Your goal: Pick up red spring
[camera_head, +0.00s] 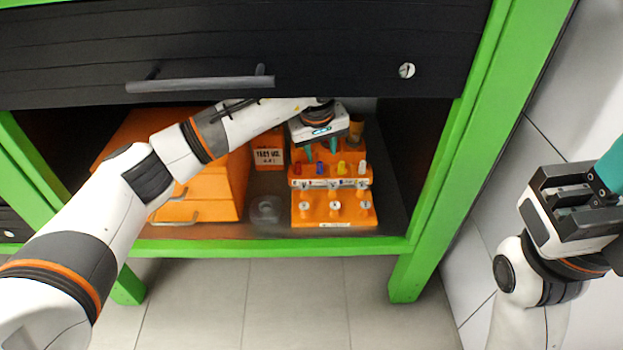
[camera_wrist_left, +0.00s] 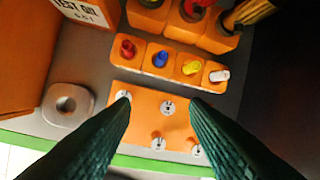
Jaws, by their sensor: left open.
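The red spring (camera_wrist_left: 127,48) stands at the left end of a row in an orange holder, beside blue, yellow and white pieces. It shows small in the head view (camera_head: 298,169), inside the cabinet. My left gripper (camera_head: 320,149) reaches into the cabinet above the holder with its green fingers pointing down. In the left wrist view its fingers (camera_wrist_left: 160,112) are apart, with nothing between them. The red spring lies beyond the fingertips, toward the top of that view, and is not touched. My right gripper (camera_head: 610,168) is at the right edge, partly cut off.
An orange block with several white-topped pegs (camera_head: 335,212) stands in front of the row. A grey ring (camera_wrist_left: 67,105) lies to its left. Orange drawers (camera_head: 205,190) stand further left. The black drawer (camera_head: 240,45) overhangs the opening, and a green post (camera_head: 455,150) bounds it at right.

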